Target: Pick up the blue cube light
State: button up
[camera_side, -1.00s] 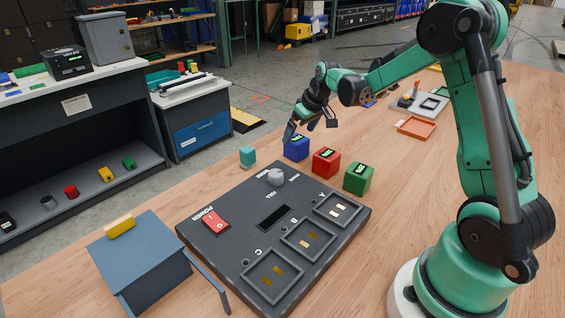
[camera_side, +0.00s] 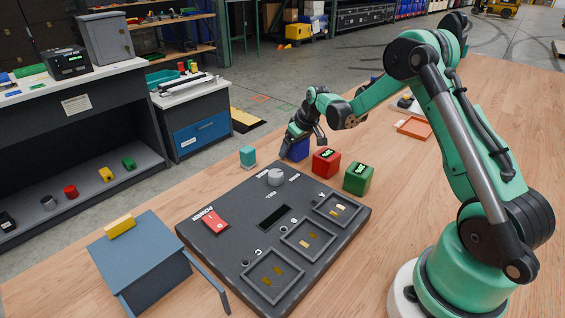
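The blue cube light (camera_side: 299,151) stands on the wooden table, at the back left of a row with a red cube (camera_side: 326,162) and a green cube (camera_side: 358,179). My gripper (camera_side: 287,151) is low over the blue cube and points down. It covers the cube's top and left side, so only part of the blue face shows. The fingers overlap the cube in this view. I cannot tell whether they touch it or how far apart they are.
A dark panel (camera_side: 232,261) with a red power switch, a knob and three square sockets lies in front of the cubes. A small teal block (camera_side: 247,156) stands left of my gripper. An orange tray (camera_side: 415,128) lies at the back right.

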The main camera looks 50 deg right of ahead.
grip_shut()
jog(key=shift+r, duration=0.1)
